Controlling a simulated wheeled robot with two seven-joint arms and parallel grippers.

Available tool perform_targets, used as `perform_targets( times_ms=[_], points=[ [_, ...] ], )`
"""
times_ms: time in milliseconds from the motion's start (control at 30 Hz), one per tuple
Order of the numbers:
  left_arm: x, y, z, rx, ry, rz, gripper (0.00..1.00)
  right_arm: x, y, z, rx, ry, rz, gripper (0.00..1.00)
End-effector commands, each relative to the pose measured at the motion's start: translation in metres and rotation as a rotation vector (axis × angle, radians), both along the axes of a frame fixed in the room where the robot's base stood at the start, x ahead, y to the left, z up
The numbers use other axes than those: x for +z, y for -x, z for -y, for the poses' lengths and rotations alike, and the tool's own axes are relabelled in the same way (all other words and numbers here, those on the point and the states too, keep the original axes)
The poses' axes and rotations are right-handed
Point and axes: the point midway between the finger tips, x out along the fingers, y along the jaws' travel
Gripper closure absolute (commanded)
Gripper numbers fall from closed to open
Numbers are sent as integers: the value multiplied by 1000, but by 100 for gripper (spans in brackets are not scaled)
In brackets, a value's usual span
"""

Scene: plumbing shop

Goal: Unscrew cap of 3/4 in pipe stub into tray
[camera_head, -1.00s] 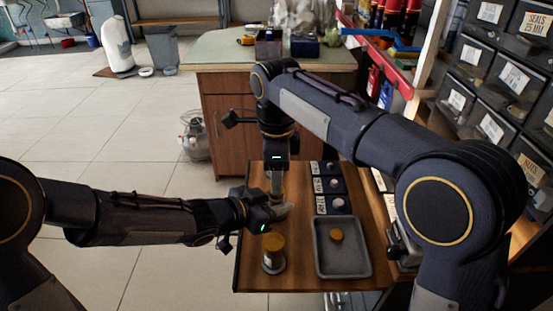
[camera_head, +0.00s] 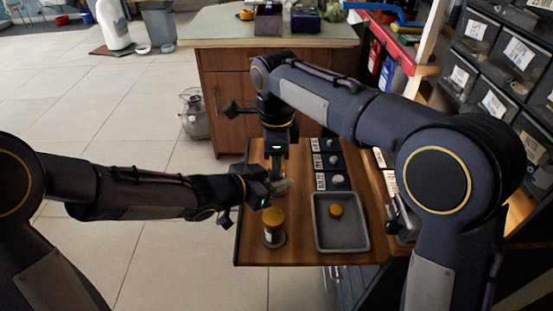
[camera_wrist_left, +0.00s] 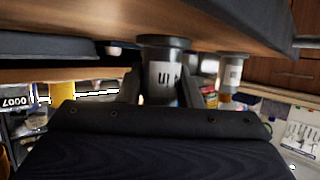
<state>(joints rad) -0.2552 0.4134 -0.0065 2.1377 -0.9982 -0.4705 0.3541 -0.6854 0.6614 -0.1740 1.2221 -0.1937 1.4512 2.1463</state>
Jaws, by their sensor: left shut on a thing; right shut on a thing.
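A pipe stub (camera_wrist_left: 163,82) with a dark flange and a printed label stands between the fingers of my left gripper (camera_wrist_left: 166,92), which is shut on its body. In the head view my left gripper (camera_head: 279,187) reaches it from the left. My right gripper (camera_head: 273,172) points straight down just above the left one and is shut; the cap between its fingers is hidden. Another stub with a yellow cap (camera_head: 273,217) stands nearer me. The grey tray (camera_head: 321,240) is to the right and holds a loose yellow cap (camera_head: 336,211).
A further labelled stub (camera_wrist_left: 232,72) shows in the left wrist view. Several dark label blocks (camera_head: 334,162) line the wooden table (camera_head: 300,256) behind the tray. Parts bins (camera_head: 490,60) rise at right. A counter (camera_head: 225,30) stands behind, with open floor at left.

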Motion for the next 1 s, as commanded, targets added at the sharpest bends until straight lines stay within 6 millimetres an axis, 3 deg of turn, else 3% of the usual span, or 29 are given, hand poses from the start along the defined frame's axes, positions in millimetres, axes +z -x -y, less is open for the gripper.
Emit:
perform_targets(
  times_ms=[167,1000],
  points=[
    [0,0,0,0,0,0,100,0,0,0,195,-2,0,96],
    [0,0,0,0,-1,1,100,1,0,0,2480,-3,2,96]
  ],
)
